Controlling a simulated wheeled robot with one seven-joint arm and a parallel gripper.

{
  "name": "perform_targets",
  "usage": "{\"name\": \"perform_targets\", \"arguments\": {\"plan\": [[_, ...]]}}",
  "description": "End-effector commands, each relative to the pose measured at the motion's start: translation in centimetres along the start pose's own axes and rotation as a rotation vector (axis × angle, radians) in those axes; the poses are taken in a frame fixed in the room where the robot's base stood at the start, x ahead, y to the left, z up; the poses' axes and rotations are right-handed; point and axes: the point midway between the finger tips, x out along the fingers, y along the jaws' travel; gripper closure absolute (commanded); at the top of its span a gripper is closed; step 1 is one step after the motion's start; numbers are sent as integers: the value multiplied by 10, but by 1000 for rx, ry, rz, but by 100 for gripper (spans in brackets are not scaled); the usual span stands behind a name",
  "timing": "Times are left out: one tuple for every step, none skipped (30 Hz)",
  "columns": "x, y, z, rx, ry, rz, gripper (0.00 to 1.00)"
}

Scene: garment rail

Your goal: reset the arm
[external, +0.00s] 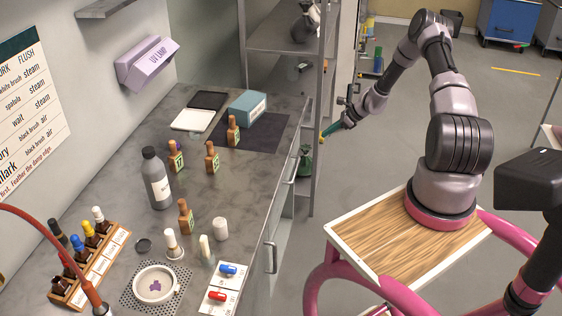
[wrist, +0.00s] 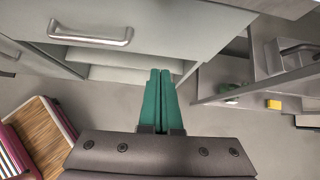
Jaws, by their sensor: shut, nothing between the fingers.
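My gripper (external: 326,133) has green fingers and hangs in free air to the right of the bench, in front of the grey shelf unit. In the wrist view the two green fingers (wrist: 160,76) lie side by side, shut, with nothing held between them. My arm reaches out left from its base, bent with the elbow high. In the wrist view the fingers point toward a grey drawer front with a metal handle (wrist: 90,36), apart from it as far as I can tell.
The bench (external: 120,219) at left carries a grey bottle (external: 156,180), small brown bottles (external: 212,158), a rack of dropper bottles (external: 78,262) and a white dish (external: 154,284). A shelf unit (external: 284,42) stands behind my gripper. Open floor (external: 385,165) lies between bench and base.

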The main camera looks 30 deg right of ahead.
Motion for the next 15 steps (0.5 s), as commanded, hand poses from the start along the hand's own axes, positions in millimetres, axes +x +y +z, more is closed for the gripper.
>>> {"name": "perform_targets", "arguments": {"plan": [[-10, -1, 17, -47, 4, 2, 100], [-16, -1, 28, -81, 8, 6, 100], [-26, 1, 45, -134, 14, 12, 100], [-35, 2, 59, -180, 19, 17, 100], [-44, 5, 73, -227, 26, 23, 100], [-57, 9, 92, -292, 36, 30, 100], [-67, 13, 106, -341, 43, 36, 100], [-76, 18, 120, -390, 50, 43, 100], [-89, 24, 138, -454, 60, 50, 100], [-99, 30, 151, -500, 68, 56, 100], [-109, 35, 164, -546, 75, 61, 100], [-122, 44, 180, -609, 85, 68, 100], [-132, 51, 192, -655, 93, 72, 100], [-142, 58, 204, -699, 101, 77, 100], [-155, 68, 218, -758, 112, 82, 100]]}}
